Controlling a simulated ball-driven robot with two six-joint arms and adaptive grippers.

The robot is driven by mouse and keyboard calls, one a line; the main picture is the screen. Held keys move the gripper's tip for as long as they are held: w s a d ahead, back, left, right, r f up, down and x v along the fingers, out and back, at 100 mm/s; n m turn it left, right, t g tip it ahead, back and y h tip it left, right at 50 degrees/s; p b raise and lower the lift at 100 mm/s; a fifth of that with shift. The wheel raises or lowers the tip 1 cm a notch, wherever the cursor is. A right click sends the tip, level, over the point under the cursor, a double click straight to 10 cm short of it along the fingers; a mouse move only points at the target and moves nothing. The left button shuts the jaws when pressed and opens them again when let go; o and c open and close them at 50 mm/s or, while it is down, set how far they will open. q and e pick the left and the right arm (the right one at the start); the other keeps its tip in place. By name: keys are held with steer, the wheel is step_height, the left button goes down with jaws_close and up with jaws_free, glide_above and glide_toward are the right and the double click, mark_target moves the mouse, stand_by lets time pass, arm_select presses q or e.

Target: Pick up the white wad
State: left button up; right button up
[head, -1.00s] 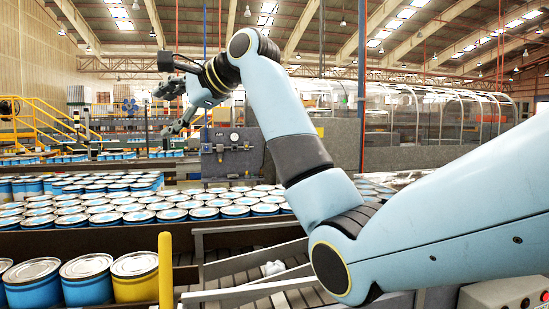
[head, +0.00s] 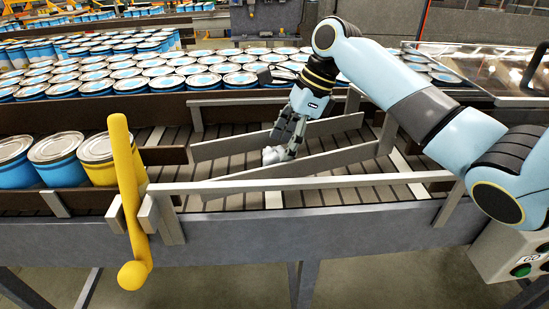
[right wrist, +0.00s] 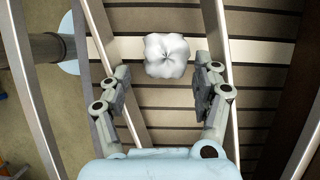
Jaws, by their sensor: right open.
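The white wad (head: 272,155) lies on the slatted conveyor between two guide rails. It also shows in the right wrist view (right wrist: 167,55) as a crumpled lump on a pale slat. My right gripper (head: 281,148) reaches down at the wad, its fingers partly overlapping it in the head view. In the right wrist view my right gripper (right wrist: 162,82) is open, with one finger to each side and the wad a little beyond the fingertips, between their lines. No contact with the wad shows. My left gripper is not in view.
Metal guide rails (head: 290,166) run close on both sides of the wad. A yellow lever (head: 125,180) stands at the front left. Blue and yellow cans (head: 58,160) stand at the left, and many blue cans fill the line behind. A button box (head: 515,255) is at the lower right.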

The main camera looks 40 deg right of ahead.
mark_target(279, 149)
steer(key=shift+w+a+f+p, duration=0.2)
steer(key=shift+w+f+p, duration=0.1)
steer(key=shift+f, duration=0.35)
steer(key=shift+w+a+f+p, duration=0.15)
steer(key=shift+w+f, duration=0.15)
steer(key=shift+f, duration=0.3)
steer(key=shift+x, duration=0.95)
steer(key=shift+a, duration=0.2)
steer(key=shift+w+d+f, duration=0.1)
steer(key=shift+f, duration=0.05)
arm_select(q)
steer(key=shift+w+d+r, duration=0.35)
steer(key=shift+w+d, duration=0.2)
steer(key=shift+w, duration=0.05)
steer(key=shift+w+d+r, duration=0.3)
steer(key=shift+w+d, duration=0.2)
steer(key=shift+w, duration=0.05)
arm_select(e)
steer(key=c, duration=0.6)
